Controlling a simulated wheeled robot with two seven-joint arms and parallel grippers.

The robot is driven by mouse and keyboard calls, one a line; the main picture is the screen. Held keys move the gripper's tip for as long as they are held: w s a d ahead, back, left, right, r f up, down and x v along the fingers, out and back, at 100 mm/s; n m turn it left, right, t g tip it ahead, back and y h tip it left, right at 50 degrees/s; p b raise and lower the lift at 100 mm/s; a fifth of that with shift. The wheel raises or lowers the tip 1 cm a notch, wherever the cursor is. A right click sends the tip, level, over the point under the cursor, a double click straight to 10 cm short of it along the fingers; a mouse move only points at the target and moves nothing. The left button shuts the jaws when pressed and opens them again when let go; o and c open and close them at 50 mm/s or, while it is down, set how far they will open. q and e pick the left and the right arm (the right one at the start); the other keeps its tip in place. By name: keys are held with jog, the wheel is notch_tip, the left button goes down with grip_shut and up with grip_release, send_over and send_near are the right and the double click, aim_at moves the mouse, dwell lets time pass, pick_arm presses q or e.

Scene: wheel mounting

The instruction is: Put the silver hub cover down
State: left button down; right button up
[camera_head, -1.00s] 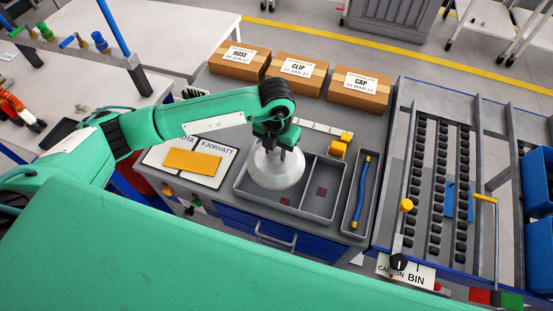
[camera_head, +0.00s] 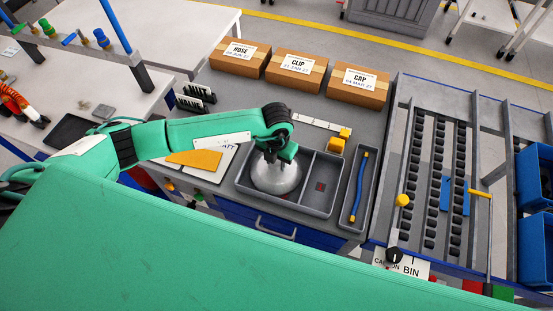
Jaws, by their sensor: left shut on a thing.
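The silver hub cover (camera_head: 275,180) is a pale, round dome in the left compartment of the grey divided tray (camera_head: 317,212). My left gripper (camera_head: 273,156) is above the cover and shut on its top. The cover sits low, within the tray walls; whether it touches the tray floor cannot be told. The arm hides part of the tray's far left side. My right gripper is not in view.
The right compartment holds a small red patch (camera_head: 320,187). A narrow tray with a blue hose (camera_head: 359,188) stands to the right. Cardboard boxes (camera_head: 299,70) line the back. A yellow block (camera_head: 336,145) is behind the tray. A roller rack (camera_head: 435,180) stands farther right.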

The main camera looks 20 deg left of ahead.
pick_arm(q)
jog(key=c, duration=1)
grip_release()
jog(key=shift+o, duration=0.2)
jog(key=shift+r+p, duration=0.25)
jog(key=shift+p, duration=0.1)
notch_tip(320, 180, up, 12)
jog(key=b, duration=0.5)
jog(key=shift+f, duration=0.1)
